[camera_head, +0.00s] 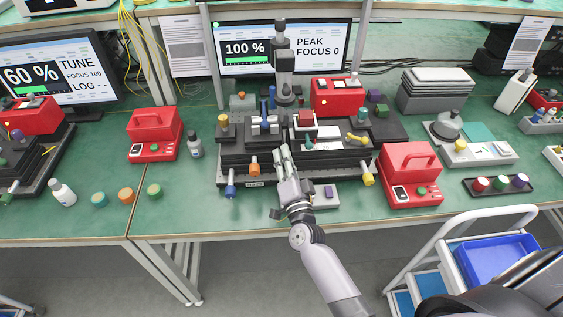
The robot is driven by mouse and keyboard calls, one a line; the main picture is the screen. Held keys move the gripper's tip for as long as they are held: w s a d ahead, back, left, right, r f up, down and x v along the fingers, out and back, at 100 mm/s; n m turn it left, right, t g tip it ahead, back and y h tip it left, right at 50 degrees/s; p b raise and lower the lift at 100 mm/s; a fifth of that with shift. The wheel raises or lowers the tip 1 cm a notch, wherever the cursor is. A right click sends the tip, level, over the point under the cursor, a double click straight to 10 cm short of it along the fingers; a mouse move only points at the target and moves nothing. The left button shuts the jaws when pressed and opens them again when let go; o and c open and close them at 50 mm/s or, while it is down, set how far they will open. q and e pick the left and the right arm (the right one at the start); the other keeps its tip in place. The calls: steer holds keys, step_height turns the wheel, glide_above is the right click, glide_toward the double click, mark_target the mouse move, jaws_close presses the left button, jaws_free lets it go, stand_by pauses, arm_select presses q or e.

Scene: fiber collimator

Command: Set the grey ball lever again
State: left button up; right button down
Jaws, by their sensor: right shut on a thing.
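My right gripper (284,154) reaches in from the bottom to the front of the black stage assembly (235,157) on the green bench. Its fingers are closed at the front edge of the stage. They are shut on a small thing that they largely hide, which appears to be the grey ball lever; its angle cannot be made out. A blue knob (230,191), an orange knob (253,169) and a yellow knob (367,179) show along the same front. The monitor (245,48) behind reads 100 %, PEAK, FOCUS 0. My left gripper is not in view.
Red boxes stand left (154,133) and right (411,174) of the stage. A grey plate (325,196) with a purple block lies right beside the gripper. A second monitor (50,75) reads 60 %. A cart with a blue tray (495,258) stands lower right.

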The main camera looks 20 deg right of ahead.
steer(key=shift+s+d+f+m+h+b, duration=0.15)
steer(key=shift+f+m+b, duration=0.35)
steer(key=shift+m, duration=0.4)
steer(key=shift+s+d+f+m+h+b, duration=0.15)
steer(key=shift+f+m+b, duration=0.25)
steer(key=shift+m, duration=0.5)
steer(key=c, duration=1.5)
jaws_free()
steer(key=shift+w, duration=0.1)
steer(key=shift+r, duration=0.15)
steer(key=shift+r, duration=0.1)
steer(key=v, duration=1.2)
steer(key=shift+w, duration=0.1)
